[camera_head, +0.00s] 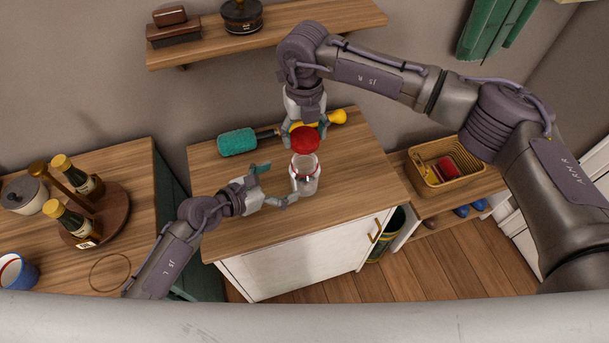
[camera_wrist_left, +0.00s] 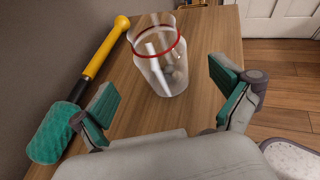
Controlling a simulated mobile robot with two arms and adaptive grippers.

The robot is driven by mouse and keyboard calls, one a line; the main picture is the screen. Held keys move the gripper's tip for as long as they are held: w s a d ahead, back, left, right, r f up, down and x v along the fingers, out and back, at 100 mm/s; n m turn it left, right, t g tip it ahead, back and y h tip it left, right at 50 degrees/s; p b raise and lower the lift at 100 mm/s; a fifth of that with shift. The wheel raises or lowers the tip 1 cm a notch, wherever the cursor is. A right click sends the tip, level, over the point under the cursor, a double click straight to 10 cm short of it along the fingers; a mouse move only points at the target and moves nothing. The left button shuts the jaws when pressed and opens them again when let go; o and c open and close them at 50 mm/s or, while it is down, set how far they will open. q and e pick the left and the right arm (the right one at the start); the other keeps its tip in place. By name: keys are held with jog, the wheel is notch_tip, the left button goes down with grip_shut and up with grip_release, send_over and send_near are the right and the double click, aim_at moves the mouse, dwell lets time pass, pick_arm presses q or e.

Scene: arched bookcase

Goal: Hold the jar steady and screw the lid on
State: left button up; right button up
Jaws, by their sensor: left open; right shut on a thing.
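A clear glass jar (camera_head: 304,181) with a red band at its neck stands upright on the wooden cabinet top. It also shows in the left wrist view (camera_wrist_left: 160,65), open at the top, with a white strip and something grey and round visible in or through it. My right gripper (camera_head: 304,130) is shut on a red lid (camera_head: 305,141), which shows just beyond the jar's mouth; I cannot tell the exact gap. My left gripper (camera_head: 279,183) is open beside the jar. Its teal-padded fingers (camera_wrist_left: 165,84) point toward the jar, with nothing between them.
A teal-headed duster (camera_head: 237,142) with a yellow handle lies behind the jar along the wall. A wall shelf (camera_head: 270,38) is above. A wicker basket (camera_head: 463,158) sits at the right, and a round tray (camera_head: 122,213) with bottles at the left. The cabinet's front is clear.

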aim_at(305, 171)
pick_arm(q)
jog(key=x, duration=0.8)
jog(key=shift+w+d, duration=0.1)
jog(key=shift+w, duration=0.05)
jog(key=c, duration=1.7)
pick_arm(e)
jog(key=shift+f, duration=2.5)
